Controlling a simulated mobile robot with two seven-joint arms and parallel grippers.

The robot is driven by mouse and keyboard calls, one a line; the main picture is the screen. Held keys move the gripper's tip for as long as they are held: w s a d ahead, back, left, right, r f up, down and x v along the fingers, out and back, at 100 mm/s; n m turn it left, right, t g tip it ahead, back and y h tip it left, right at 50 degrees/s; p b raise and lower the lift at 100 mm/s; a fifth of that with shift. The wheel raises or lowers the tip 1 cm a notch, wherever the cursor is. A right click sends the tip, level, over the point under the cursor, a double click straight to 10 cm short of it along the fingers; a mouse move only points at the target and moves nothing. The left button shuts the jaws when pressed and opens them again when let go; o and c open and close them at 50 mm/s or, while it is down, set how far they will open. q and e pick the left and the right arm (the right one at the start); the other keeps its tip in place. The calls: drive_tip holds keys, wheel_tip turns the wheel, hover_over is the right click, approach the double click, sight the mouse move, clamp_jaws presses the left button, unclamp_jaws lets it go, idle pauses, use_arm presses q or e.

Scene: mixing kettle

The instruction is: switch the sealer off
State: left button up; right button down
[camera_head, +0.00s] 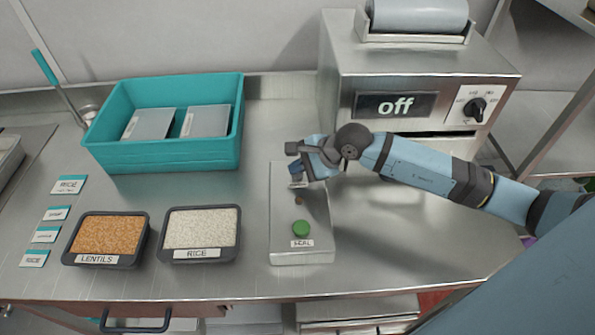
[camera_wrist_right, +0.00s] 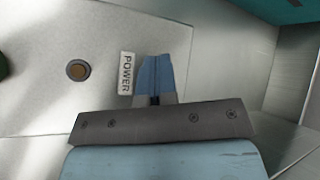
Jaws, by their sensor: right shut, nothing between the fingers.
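The sealer (camera_head: 350,55) is a steel machine at the back right. Its dark display (camera_head: 395,105) reads "off", and a black dial (camera_head: 474,106) is beside it. A steel control panel (camera_head: 285,222) on the table carries a green button (camera_head: 301,228) labelled SEAL and a small brownish power button (camera_head: 299,201). In the right wrist view the power button (camera_wrist_right: 77,70) is left of the POWER label (camera_wrist_right: 126,73). My right gripper (camera_head: 297,180) is shut and empty over the panel, behind the power button. Its fingertips (camera_wrist_right: 155,65) show beside the label, apart from the button. My left gripper is out of view.
A teal crate (camera_head: 165,157) with grey-lidded packs stands at the back left. Trays of lentils (camera_head: 71,233) and rice (camera_head: 163,232) are in front of it. Several label cards (camera_head: 69,185) lie at the left. The table right of the panel is clear.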

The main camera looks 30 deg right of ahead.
sight(298, 175)
drive_tip(key=shift+r, duration=0.8)
drive_tip(key=shift+p, duration=0.3)
drive_tip(key=shift+r+p, duration=1.05)
drive_tip(key=shift+r, duration=1.5)
drive_tip(key=shift+f, duration=0.1)
